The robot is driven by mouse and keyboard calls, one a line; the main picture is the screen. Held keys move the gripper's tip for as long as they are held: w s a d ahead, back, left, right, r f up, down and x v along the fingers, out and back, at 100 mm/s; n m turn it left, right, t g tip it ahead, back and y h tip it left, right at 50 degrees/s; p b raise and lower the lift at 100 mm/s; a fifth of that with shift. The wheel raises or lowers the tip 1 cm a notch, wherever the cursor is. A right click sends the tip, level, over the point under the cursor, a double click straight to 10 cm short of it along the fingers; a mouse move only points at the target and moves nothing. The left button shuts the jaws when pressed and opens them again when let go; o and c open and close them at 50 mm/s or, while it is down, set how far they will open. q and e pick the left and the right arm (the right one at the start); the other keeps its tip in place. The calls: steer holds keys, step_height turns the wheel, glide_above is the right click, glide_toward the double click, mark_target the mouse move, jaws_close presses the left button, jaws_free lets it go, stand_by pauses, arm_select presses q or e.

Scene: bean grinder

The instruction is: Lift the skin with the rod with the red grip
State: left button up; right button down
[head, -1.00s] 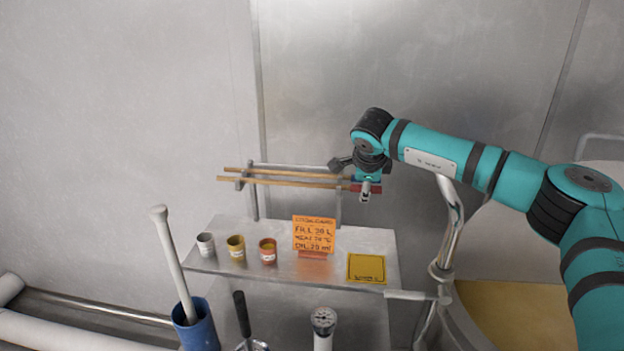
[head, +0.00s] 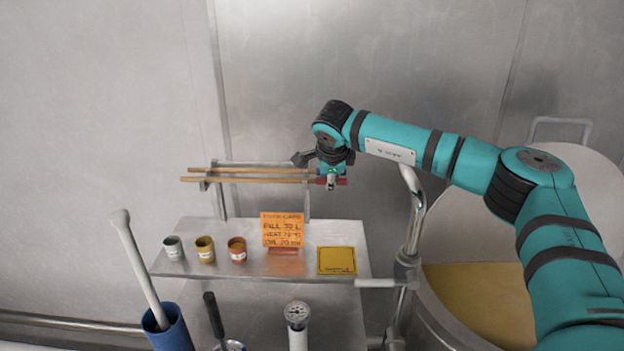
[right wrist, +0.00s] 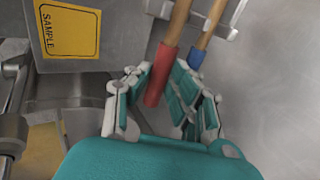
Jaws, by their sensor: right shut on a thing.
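Two wooden rods (head: 240,180) lie side by side on a metal rack above the shelf. The front rod ends in a red grip (head: 341,182), seen large in the right wrist view (right wrist: 160,78). The other rod's blue grip (right wrist: 195,60) shows just beyond it. My right gripper (head: 331,182) is at the rods' right end, shut on the red grip, with its fingers on both sides of it in the right wrist view (right wrist: 162,95). The rod still lies along the rack. A yellow surface, apparently the skin, (head: 480,295) lies in the round vat at the right. My left gripper is out of view.
The metal shelf (head: 200,270) holds three small cups (head: 205,250), an orange note card (head: 283,232) and a yellow sample square (head: 337,260). A blue holder with a white stick (head: 170,333), a black-handled tool and a gauge stand in front. A chrome pipe (head: 412,215) rises beside the vat (head: 425,310).

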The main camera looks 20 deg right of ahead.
steer(key=s+a+r+b, duration=0.2)
steer(key=s+b, duration=0.2)
steer(key=s, duration=0.3)
steer(key=s+a+r+b, duration=0.3)
steer(key=s+b, duration=0.1)
steer(key=s, duration=0.4)
steer(key=shift+b, duration=0.35)
steer(key=shift+s+f, duration=0.15)
